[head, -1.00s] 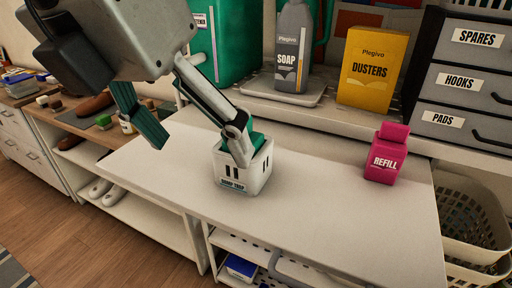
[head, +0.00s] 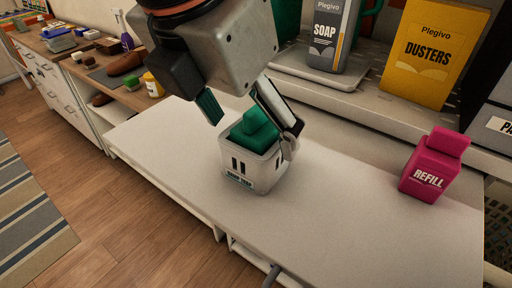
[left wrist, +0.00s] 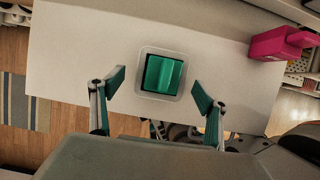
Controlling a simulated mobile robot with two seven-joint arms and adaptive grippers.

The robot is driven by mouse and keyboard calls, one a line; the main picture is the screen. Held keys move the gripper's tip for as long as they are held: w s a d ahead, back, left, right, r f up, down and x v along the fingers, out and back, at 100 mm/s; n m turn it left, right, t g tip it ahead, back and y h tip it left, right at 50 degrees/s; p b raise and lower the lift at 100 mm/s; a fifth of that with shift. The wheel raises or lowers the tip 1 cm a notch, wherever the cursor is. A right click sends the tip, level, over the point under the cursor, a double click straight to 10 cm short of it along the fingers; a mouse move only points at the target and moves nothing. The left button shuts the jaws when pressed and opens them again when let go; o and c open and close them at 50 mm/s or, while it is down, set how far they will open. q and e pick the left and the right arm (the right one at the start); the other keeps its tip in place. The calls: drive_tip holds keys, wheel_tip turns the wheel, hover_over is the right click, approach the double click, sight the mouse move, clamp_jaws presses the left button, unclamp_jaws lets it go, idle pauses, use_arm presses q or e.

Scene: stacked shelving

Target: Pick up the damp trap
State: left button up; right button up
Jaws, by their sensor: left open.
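The damp trap (head: 247,170) is a white box with dark slots and a green top. It stands upright on the white counter. In the left wrist view the damp trap (left wrist: 143,74) shows from above, its green top inside a white rim. My left gripper (head: 248,115) is open above and around it in the head view, with one finger near its right side. In the left wrist view the open fingers of my left gripper (left wrist: 160,88) lie to either side of the trap, slightly nearer the camera, with gaps. My right gripper is not in view.
A pink refill bottle (head: 434,165) stands to the right on the counter (head: 330,222). Behind, on a raised shelf, are a grey soap bottle (head: 330,35) and a yellow dusters box (head: 432,50). The counter's left part is clear.

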use_arm(q)
drive_tip(key=x, duration=0.3)
drive_tip(key=shift+w+d+f, duration=0.15)
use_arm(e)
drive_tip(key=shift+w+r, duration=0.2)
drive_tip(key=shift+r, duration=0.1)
use_arm(q)
drive_tip(key=c, duration=1.2)
drive_tip(key=shift+c, duration=0.2)
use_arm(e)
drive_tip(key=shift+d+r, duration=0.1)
